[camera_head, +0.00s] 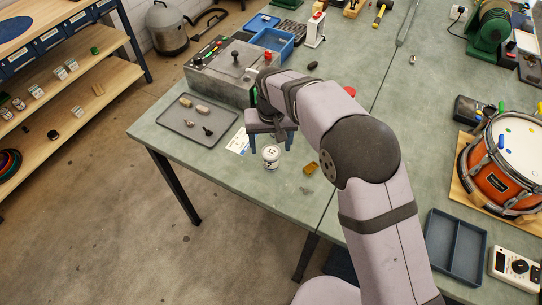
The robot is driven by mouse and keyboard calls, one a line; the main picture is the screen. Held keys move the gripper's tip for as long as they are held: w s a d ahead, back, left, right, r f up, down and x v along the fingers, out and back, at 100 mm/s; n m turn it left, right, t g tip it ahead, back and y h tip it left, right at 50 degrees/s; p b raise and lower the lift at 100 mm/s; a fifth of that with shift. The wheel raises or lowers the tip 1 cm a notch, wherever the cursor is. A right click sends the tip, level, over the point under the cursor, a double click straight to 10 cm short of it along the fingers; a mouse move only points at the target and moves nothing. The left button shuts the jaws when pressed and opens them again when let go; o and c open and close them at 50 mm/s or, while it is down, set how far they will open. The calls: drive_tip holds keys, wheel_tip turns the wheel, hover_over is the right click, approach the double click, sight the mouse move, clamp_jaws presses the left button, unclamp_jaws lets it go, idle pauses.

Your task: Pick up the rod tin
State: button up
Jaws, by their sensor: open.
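A small round white tin (271,159) with a dark number on its lid stands upright on the green bench top; I take it to be the rod tin. My gripper (270,147) points down at the tin, with its two blue-grey fingers apart. The tin shows between and slightly in front of the fingertips in the picture. Nothing is visibly held. I cannot tell how high the fingertips are above the bench or whether they touch the tin.
A dark tray (178,135) with small parts lies left, beside a grey control box (225,70). A white card (238,142) and an amber block (310,168) flank the tin. An orange drum (490,165) and an empty divided tray (455,246) stand right. The bench's front edge is close.

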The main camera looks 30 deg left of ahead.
sight(271, 152)
drive_tip(key=shift+w+a+f+p, duration=0.1)
drive_tip(key=shift+w+f+p, duration=0.1)
drive_tip(key=shift+f+p, duration=0.8)
drive_tip(key=shift+w+a+f+p, duration=0.15)
drive_tip(key=shift+f+p, duration=0.25)
drive_tip(key=shift+f, duration=1.2)
drive_tip(key=shift+w, duration=0.1)
drive_tip(key=c, duration=1.2)
